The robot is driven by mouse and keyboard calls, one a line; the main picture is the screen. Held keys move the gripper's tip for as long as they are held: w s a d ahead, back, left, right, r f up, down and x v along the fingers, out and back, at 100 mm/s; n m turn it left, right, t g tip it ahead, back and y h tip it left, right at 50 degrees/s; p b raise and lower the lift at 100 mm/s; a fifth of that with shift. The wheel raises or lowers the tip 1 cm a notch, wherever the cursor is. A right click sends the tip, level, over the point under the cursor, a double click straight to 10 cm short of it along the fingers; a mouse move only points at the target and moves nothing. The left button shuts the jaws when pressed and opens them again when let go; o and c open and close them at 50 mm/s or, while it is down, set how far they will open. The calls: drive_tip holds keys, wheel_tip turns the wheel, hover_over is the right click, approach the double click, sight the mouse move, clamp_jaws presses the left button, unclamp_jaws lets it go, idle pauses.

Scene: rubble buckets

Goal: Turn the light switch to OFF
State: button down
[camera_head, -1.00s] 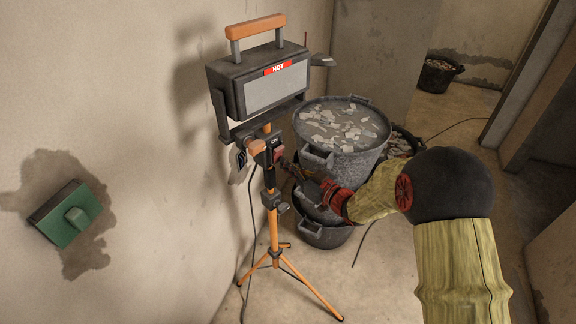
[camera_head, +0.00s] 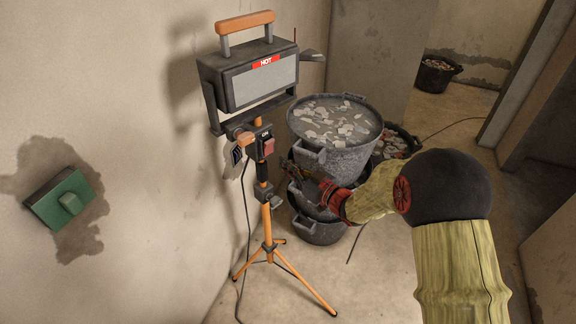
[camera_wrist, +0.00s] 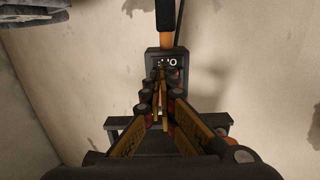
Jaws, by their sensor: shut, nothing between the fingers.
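The work light (camera_head: 258,80) has a dark housing with a red HOT label and stands on an orange tripod (camera_head: 268,245). Its light switch (camera_head: 268,147) is a red rocker on a dark box below the lamp. In the wrist view the switch box (camera_wrist: 166,60) is just beyond my fingertips, which hide most of the rocker. I cannot tell which way the rocker is tilted. My gripper (camera_head: 287,168) is shut and empty, right of and slightly below the switch, with a small gap; it also shows in the wrist view (camera_wrist: 160,75).
Stacked buckets with rubble (camera_head: 335,125) stand close behind and right of my gripper. A green wall box (camera_head: 65,200) is at left. Another rubble bucket (camera_head: 437,77) is far back. A cable hangs beside the tripod. The floor at front right is clear.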

drive_tip(key=p+v, duration=0.2)
drive_tip(key=v, duration=0.8)
drive_tip(key=shift+f+p, duration=0.35)
drive_tip(key=shift+f, duration=0.05)
drive_tip(key=shift+f, duration=0.1)
